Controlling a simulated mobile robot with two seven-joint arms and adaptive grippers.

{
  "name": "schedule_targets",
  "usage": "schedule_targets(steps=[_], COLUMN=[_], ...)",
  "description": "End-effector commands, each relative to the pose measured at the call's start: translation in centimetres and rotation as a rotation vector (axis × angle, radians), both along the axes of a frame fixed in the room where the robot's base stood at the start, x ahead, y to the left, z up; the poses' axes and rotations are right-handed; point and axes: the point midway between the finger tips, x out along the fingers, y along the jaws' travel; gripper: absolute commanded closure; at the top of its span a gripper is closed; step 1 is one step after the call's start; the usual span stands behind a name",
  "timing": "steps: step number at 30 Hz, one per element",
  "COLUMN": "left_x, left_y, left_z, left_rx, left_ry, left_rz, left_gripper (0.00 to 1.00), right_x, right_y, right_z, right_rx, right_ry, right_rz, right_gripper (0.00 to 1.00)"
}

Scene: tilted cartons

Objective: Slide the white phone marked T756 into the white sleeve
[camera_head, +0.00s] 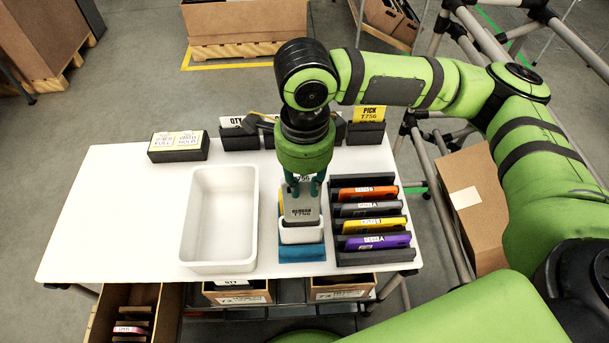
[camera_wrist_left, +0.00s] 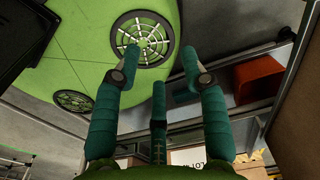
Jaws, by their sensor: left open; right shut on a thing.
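The sleeve sits in a blue holder (camera_head: 302,254) on the white table. The gripper and arm hide the area behind the phone. My left gripper (camera_wrist_left: 160,65) is open and empty in the left wrist view, away from the table.
An empty white tray (camera_head: 191,245) stands left of the blue holder. A dark rack (camera_head: 376,257) with orange, grey, yellow and purple phones stands close on the right. Dark sign blocks line the back, one with a yellow PICK T756 card (camera_head: 369,114). The table's left side is clear.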

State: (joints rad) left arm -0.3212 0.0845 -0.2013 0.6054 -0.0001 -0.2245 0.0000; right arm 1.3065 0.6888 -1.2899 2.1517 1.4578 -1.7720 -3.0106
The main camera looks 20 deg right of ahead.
Motion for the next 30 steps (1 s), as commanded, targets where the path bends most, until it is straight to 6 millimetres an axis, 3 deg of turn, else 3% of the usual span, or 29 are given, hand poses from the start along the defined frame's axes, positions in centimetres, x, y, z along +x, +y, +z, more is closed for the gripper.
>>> schedule_targets(steps=[11,30], left_x=[3.8,2.1], left_y=[-0.3,-0.6], left_z=[-2.7,-7.1], left_rx=[-0.008,-0.009], left_ry=[-0.063,-0.035], left_rz=[0.002,0.004], left_gripper=[0.57,0.57], right_x=[0.0,0.1], right_y=[0.0,0.0], right_z=[-3.0,-7.5], right_rx=[0.000,0.001], right_ry=[-0.001,-0.001], right_rz=[-0.001,-0.001], right_gripper=[1.00,1.00])
